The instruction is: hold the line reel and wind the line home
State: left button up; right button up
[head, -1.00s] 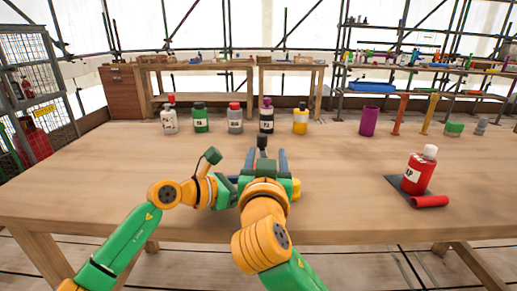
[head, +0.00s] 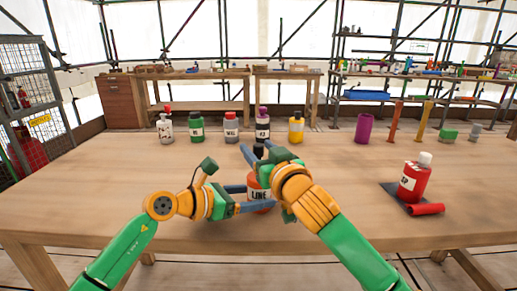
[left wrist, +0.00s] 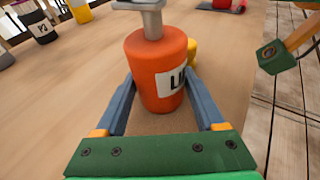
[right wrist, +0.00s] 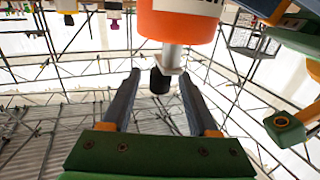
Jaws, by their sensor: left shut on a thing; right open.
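The line reel (head: 259,193) is an orange-red upright cylinder with a white "LINE" label, standing on the table. My left gripper (head: 262,198) is shut on it from the left, one finger on each side. The left wrist view shows the reel body (left wrist: 157,75) between both fingers, with a grey metal crank on top. My right gripper (head: 260,152) is open above the reel. In the right wrist view, the crank's black knob (right wrist: 160,80) appears between the open fingers; contact cannot be told. The right arm hides part of the reel in the head view.
Several bottles, including a yellow one (head: 296,131), stand in a row behind the reel. A red bottle (head: 414,179) stands on a dark mat at right, beside a red cylinder (head: 426,209). A purple cylinder (head: 362,128) stands further back. The table's left side (head: 80,175) is clear.

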jog(key=shift+w+a, duration=0.1)
jog(key=shift+w, duration=0.05)
grip_shut()
jog(key=shift+m+t+h, duration=0.4)
jog(key=shift+m+h, duration=0.2)
jog(key=shift+h, duration=0.3)
jog(key=shift+d+m+t+h, duration=0.15)
jog(key=shift+m+h, duration=0.4)
jog(key=shift+h, duration=0.25)
jog(key=shift+d+m+t+h, duration=0.15)
jog(key=shift+m+h, duration=0.4)
jog(key=shift+h, duration=0.25)
grip_release()
jog(key=s+d, duration=0.1)
jog(key=s, duration=1.1)
jog(key=shift+d, duration=0.15)
